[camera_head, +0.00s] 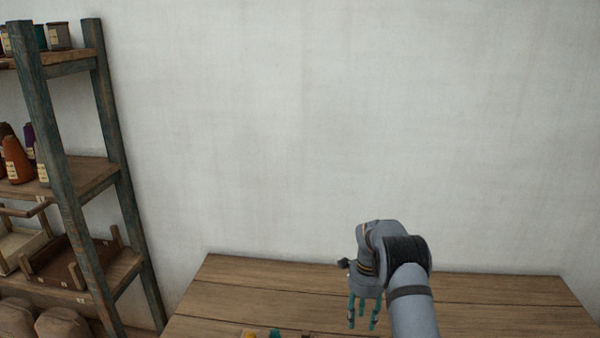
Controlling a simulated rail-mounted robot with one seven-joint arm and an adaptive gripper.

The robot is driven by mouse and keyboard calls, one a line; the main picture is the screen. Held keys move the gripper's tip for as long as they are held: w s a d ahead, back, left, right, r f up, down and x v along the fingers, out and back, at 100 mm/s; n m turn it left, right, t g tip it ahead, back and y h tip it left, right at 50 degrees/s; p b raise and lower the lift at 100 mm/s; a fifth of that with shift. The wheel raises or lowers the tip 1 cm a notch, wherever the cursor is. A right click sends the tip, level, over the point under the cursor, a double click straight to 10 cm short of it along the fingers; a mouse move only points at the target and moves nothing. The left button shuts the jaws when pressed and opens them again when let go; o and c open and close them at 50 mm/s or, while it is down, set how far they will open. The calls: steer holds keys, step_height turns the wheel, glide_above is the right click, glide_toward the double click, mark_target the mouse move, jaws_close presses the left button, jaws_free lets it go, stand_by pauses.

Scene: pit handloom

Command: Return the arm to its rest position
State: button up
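My arm reaches in from the bottom right of the head view, over a wooden table. My gripper (363,318) hangs from the wrist with its teal fingers pointing down. The fingers look apart, and I see no object held between them. The gripper is over the middle-right part of the wooden table (480,292). The height of the fingertips above the boards is hard to judge.
Small yellow (249,334), teal (275,333) and reddish-brown (308,334) items are cut off at the bottom edge. A wooden shelf rack (118,170) with thread cones stands at left. A plain pale wall (330,120) is behind the table.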

step_height(320, 180, down, 6)
steer(key=b, duration=0.4)
steer(key=shift+f, duration=0.2)
steer(key=s+r, duration=0.1)
steer(key=s+r+p, duration=0.1)
steer(key=s, duration=0.1)
steer(key=shift+a, duration=0.15)
steer(key=s, duration=0.3)
steer(key=shift+a+f, duration=0.2)
steer(key=shift+f, duration=0.15)
steer(key=shift+s+r+p, duration=0.25)
steer(key=shift+r+p, duration=1.45)
steer(key=shift+r, duration=0.15)
